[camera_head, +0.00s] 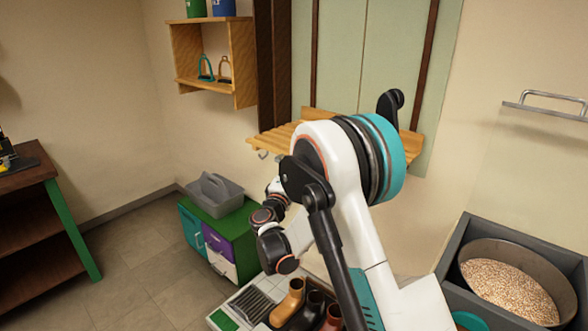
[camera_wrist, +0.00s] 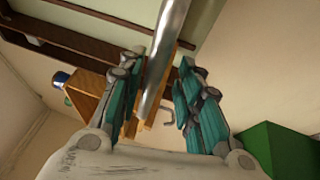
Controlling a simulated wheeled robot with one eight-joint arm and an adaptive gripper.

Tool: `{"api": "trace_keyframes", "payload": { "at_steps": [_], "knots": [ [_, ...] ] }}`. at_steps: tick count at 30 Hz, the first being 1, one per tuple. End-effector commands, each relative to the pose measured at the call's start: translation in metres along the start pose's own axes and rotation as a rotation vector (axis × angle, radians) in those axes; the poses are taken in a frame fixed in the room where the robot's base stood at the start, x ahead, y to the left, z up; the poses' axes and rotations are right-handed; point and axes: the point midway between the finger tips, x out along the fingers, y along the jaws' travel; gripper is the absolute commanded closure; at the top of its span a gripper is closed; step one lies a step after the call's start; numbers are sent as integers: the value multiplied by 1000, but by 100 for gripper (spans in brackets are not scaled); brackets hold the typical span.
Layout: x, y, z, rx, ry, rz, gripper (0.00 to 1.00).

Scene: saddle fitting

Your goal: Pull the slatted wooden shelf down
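The slatted wooden shelf (camera_head: 277,137) sticks out from the green wall panel in the head view, partly hidden by my arm. A small hook hangs below its left end. In the wrist view its light wood edge (camera_wrist: 148,123) shows behind a shiny metal bar (camera_wrist: 166,50). My gripper (camera_wrist: 160,100) is open, with its teal and grey fingers apart on either side of the bar and the wood. I cannot tell whether either finger touches them.
A wooden wall box (camera_head: 243,62) with stirrups hangs to the left. Below stand a green cabinet (camera_head: 243,240) with a grey caddy (camera_head: 214,190), and several boots (camera_head: 290,301) on a tray. A grain tub (camera_head: 515,250) is at right. The floor at left is clear.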

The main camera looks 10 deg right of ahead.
Motion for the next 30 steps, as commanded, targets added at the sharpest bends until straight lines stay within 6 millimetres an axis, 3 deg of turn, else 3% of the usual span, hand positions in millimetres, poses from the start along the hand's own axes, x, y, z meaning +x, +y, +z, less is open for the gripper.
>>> {"api": "trace_keyframes", "payload": {
  "at_steps": [11,24,30],
  "knots": [
    [-8,2,-1,-1,1,2,67],
    [-91,2,-1,-1,2,2,67],
    [-114,1,0,-1,1,2,67]
  ]
}}
